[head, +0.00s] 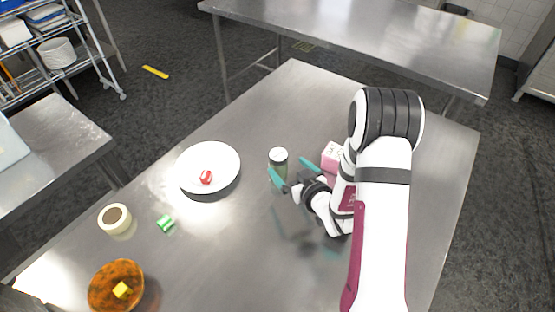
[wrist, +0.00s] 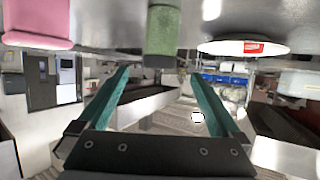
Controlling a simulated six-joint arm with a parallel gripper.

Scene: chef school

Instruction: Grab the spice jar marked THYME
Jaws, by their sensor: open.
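A small green jar with a white lid (head: 278,156) stands upright on the metal table, right of the plate. It also shows as a speckled green jar (wrist: 163,38) at the top of the wrist view, cut off by the frame edge. I cannot read any label on it. My gripper (head: 287,167) is open, its two teal fingers spread and nothing seen held between them. The fingertips are close to the jar in the head view. In the wrist view, the gripper (wrist: 161,75) points toward the jar, which shows above the gap between the fingers.
Farther left are a cream bowl (head: 109,226), a green item (head: 166,224) and an orange-brown bowl (head: 101,295). The table's far part is clear.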

